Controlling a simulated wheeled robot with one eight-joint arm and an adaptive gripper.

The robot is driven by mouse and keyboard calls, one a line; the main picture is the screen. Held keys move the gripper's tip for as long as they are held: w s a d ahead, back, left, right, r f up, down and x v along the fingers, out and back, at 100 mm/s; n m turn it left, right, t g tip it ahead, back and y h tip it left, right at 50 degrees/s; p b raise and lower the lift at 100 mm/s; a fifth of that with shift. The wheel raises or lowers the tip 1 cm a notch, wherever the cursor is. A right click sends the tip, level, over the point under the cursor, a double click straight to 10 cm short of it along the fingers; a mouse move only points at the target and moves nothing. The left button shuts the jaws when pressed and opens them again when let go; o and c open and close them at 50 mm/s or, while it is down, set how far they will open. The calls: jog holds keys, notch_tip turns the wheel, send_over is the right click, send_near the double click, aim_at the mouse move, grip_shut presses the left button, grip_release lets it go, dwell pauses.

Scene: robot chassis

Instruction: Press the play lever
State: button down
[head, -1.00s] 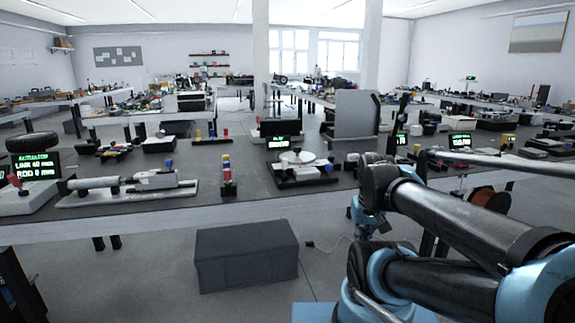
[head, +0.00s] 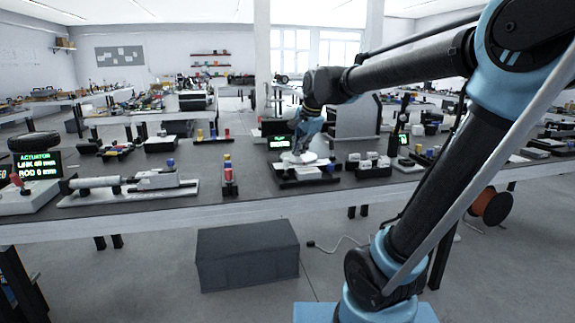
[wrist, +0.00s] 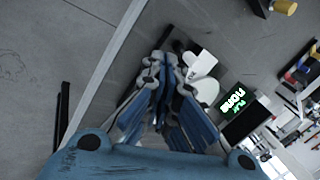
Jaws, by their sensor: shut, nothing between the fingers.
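My gripper (head: 301,147) is over the bench station with pale round plates (head: 303,158) on a dark base, in the middle of the head view. A small green-lit display (head: 278,142) stands just behind it. In the wrist view, the blue fingers of my gripper (wrist: 164,62) are together and hold nothing. White parts of the station (wrist: 203,64) and its display (wrist: 233,100) lie to the right of the fingertips. Whether the fingers touch the station cannot be told. I cannot pick out the play lever for sure; my gripper covers part of the station.
An actuator rig (head: 130,184) and a white box with a red-topped lever (head: 17,190) stand on the left of the bench. A post with red and yellow parts (head: 228,175) is left of the station. Small blocks (head: 370,163) sit to its right.

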aim_at(286, 164)
jog(key=shift+w+a+r, duration=0.2)
jog(key=shift+a, duration=0.1)
jog(key=shift+f, duration=0.1)
jog(key=w+a+f, duration=0.4)
jog(key=w+f, duration=0.3)
jog(key=f, duration=0.1)
dwell(0.6)
jog(key=shift+a, duration=0.2)
